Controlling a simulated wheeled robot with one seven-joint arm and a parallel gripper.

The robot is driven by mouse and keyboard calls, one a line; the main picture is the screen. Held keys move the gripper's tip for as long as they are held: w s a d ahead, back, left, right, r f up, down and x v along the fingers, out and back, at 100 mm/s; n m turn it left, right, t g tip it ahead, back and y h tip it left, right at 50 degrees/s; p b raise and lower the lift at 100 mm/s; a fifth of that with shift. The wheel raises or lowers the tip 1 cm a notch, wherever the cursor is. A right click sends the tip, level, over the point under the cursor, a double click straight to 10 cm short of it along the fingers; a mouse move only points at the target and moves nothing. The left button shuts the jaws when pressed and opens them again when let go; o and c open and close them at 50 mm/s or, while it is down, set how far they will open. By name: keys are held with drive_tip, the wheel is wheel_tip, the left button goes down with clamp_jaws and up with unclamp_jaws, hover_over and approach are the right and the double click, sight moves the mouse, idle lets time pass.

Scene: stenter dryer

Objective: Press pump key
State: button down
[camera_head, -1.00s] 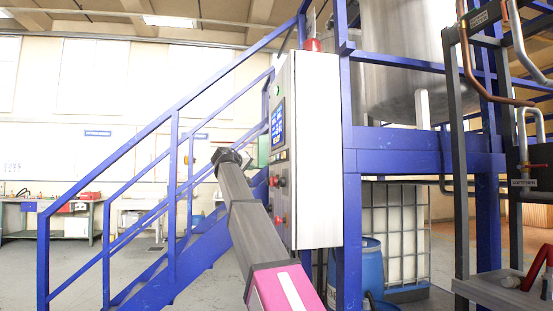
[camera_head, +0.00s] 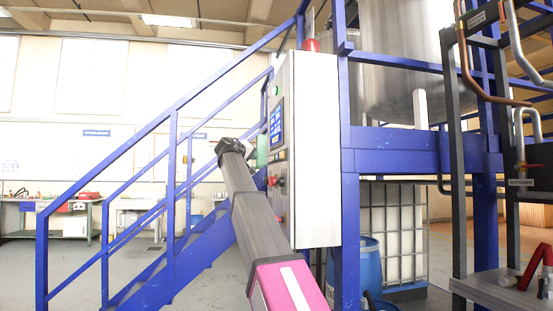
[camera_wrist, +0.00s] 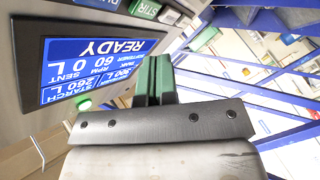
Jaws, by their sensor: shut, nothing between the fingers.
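My gripper (camera_wrist: 157,62) has green fingers pressed together, empty, right of the screen. Whether it touches the panel is unclear. In the head view the screen (camera_head: 276,124) is on the narrow face of the pale control cabinet (camera_head: 313,150), close to my arm's end.
Red knobs (camera_head: 280,218) sit low on the cabinet face. Blue stair railings (camera_head: 172,200) stand left of the cabinet. A blue frame post (camera_head: 348,230) and blue drum (camera_head: 369,262) are to its right. A lit green light (camera_wrist: 84,104) is beside the screen.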

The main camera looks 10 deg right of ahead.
drive_tip(key=d, duration=0.6)
drive_tip(key=shift+d, duration=0.2)
idle(1.9)
drive_tip(key=shift+d, duration=0.3)
drive_tip(key=shift+d, duration=0.55)
idle(0.8)
drive_tip(key=shift+a, duration=0.9)
drive_tip(key=shift+a, duration=0.15)
drive_tip(key=shift+a, duration=2.4)
